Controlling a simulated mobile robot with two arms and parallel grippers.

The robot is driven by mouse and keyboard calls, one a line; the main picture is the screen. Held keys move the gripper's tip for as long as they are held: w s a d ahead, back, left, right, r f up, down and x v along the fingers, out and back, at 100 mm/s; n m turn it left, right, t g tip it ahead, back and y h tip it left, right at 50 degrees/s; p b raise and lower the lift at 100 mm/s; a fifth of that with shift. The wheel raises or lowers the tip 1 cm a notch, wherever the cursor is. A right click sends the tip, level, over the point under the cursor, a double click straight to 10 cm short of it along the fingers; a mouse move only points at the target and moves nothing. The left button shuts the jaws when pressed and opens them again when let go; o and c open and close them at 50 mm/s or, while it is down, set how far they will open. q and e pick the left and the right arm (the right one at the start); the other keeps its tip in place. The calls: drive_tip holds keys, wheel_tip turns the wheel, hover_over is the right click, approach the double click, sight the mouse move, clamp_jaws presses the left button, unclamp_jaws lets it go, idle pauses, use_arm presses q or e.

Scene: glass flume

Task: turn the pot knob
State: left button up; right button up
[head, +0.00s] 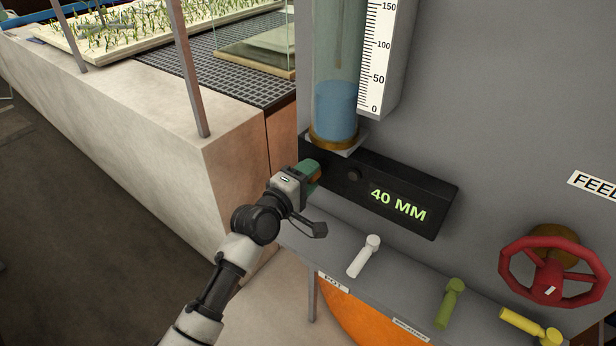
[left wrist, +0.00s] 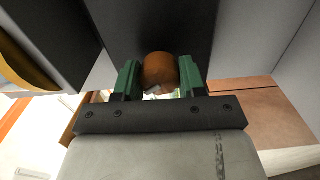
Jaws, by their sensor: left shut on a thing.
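The black box (head: 430,222) on the grey panel has a lit display reading 40 MM. The round copper-brown pot knob is at its left end, mostly covered by my gripper in the head view; it shows clearly in the left wrist view (left wrist: 159,69). My left gripper (head: 312,173) has green fingers, one on each side of the knob, and is shut on it. A small dark knob (head: 354,175) sits on the box face to the right. The clear tube (head: 336,105) above holds blue water beside a white scale (head: 377,65). My right gripper is out of view.
Below the box, a ledge carries a white lever (head: 364,256), a green lever (head: 449,304) and a yellow lever (head: 530,327). A red handwheel (head: 552,280) is at right. The stone flume wall (head: 150,120) with an upright post (head: 189,80) stands left of my gripper.

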use_arm(q)
drive_tip(key=m, duration=0.6)
drive_tip(key=shift+f+m+b, duration=0.1)
drive_tip(key=shift+m+b, duration=0.2)
drive_tip(key=m, duration=1)
drive_tip(key=shift+m, duration=0.4)
drive_tip(key=m, duration=0.5)
drive_tip(key=shift+m, duration=0.3)
drive_tip(key=o, duration=0.9)
drive_tip(key=shift+a, duration=0.1)
